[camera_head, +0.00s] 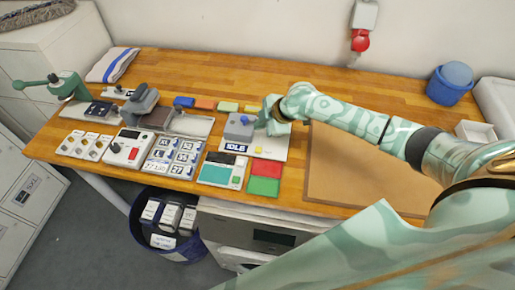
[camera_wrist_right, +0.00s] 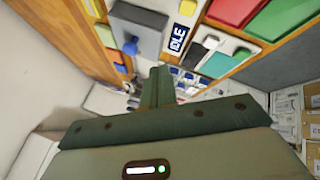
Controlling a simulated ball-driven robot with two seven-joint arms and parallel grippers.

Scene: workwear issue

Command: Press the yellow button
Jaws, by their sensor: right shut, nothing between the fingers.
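In the right wrist view the yellow button (camera_wrist_right: 187,8) shows at the top edge, beside the IDLE sign (camera_wrist_right: 178,39). My right gripper (camera_head: 267,119) is shut and empty, behind the button, close to the right side of a grey box with a blue knob (camera_head: 238,127). Its shut fingers (camera_wrist_right: 158,85) show in the right wrist view, apart from the button. My left gripper is not in view.
Red (camera_head: 266,169) and green (camera_head: 263,187) pads lie in front of the button, with a teal-screened device (camera_head: 216,175) to their left. A brown board (camera_head: 350,170) lies to the right. A blue bin (camera_head: 449,84) stands at the back right. Other devices crowd the left side.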

